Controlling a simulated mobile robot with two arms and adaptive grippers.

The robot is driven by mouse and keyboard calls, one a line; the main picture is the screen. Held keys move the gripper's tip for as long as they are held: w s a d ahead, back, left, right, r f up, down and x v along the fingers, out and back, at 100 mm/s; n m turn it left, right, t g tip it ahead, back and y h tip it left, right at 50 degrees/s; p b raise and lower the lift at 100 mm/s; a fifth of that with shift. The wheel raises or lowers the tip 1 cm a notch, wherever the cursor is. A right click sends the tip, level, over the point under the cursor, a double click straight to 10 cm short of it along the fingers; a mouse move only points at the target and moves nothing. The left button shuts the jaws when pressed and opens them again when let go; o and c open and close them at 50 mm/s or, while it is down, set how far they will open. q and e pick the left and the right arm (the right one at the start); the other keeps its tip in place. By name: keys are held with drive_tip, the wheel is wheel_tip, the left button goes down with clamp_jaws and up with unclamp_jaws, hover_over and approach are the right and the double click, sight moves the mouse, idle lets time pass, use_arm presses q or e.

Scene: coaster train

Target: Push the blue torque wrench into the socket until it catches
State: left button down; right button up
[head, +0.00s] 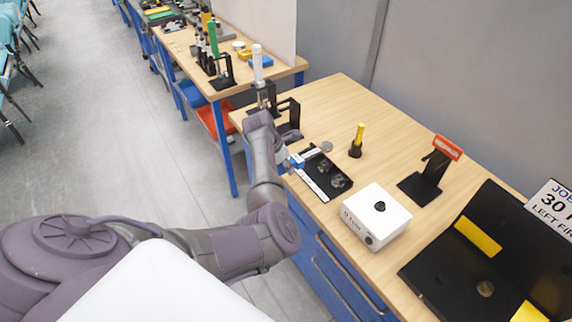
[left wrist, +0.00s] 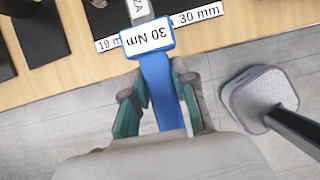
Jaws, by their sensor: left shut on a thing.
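The blue torque wrench (head: 297,161) with a white "30 Nm" label is at the left edge of a black tray (head: 345,184) in the head view. In the left wrist view its blue handle (left wrist: 160,90) runs between the green fingers of my left gripper (left wrist: 157,97), which is shut on it. The wrench's grey front end (left wrist: 139,8) points to the top of the picture, over the bench edge, and its tip is cut off. Grey sockets (head: 336,181) sit in the tray; whether the wrench touches one cannot be told. My right gripper is not in view.
A white box with a black knob (head: 376,216) stands right of the tray. A yellow-handled tool (head: 358,139), a black stand with a red sign (head: 447,148) and black brackets (head: 288,116) are around it. Bare wood lies behind the tray.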

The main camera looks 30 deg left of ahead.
use_arm(q)
wheel_tip(320, 180, down, 3)
drive_tip(key=b, duration=0.3)
drive_tip(key=shift+w+f+b, duration=0.1)
drive_tip(key=shift+b, duration=0.2)
drive_tip(key=shift+p, duration=0.35)
drive_tip(key=shift+f, duration=0.7)
drive_tip(key=shift+p, duration=0.35)
idle(0.3)
drive_tip(key=shift+f+b, duration=0.4)
drive_tip(key=shift+f, duration=0.45)
idle(1.2)
drive_tip(key=shift+r+p, duration=0.1)
drive_tip(key=shift+p, duration=0.35)
idle(0.7)
drive_tip(key=shift+s+a, duration=0.1)
drive_tip(key=shift+s, duration=0.1)
